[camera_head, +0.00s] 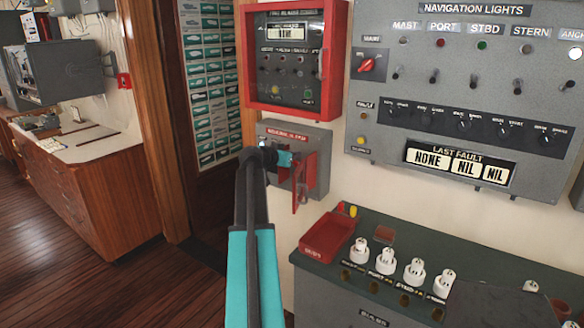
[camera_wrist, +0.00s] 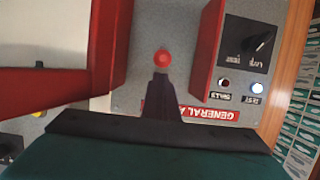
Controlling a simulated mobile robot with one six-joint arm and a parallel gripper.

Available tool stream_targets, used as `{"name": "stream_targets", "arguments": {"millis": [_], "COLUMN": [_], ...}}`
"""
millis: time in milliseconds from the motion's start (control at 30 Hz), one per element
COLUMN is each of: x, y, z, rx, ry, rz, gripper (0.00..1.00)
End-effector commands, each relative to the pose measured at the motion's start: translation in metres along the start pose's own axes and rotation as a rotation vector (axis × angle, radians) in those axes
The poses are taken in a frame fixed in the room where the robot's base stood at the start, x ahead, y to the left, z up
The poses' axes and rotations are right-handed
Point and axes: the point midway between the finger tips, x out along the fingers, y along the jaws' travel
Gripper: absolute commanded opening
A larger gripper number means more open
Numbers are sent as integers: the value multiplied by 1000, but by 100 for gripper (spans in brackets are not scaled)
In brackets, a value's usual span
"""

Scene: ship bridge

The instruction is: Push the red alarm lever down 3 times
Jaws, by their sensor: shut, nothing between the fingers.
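The general alarm box (camera_head: 318,140) is a grey wall unit with a red label, below the red-framed panel. A red flap (camera_head: 300,192) hangs at its front. In the wrist view, which shows the label upside down, the red ball knob of the alarm lever (camera_wrist: 163,58) sits between two red side walls. My gripper (camera_head: 286,159) is at the front of the box and hides the lever in the head view. In the wrist view my gripper's dark fingers (camera_wrist: 162,84) are shut, with their tips right by the knob. I cannot tell whether they touch it.
The red-framed fire panel (camera_head: 335,50) is just above the box. The navigation lights panel (camera_head: 470,90) is to the right. Below is a dark console (camera_head: 395,232) with a red tray (camera_head: 327,238) and several white knobs. A rotary switch (camera_wrist: 252,45) sits beside the lever.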

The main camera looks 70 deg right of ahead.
Motion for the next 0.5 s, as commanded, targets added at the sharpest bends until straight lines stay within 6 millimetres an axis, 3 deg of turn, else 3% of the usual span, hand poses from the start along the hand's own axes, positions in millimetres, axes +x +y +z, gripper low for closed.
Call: {"name": "stream_targets", "arguments": {"millis": [500], "x": [-9], "y": [0], "z": [3], "rx": [0], "ry": [0], "rz": [0], "gripper": [0]}}
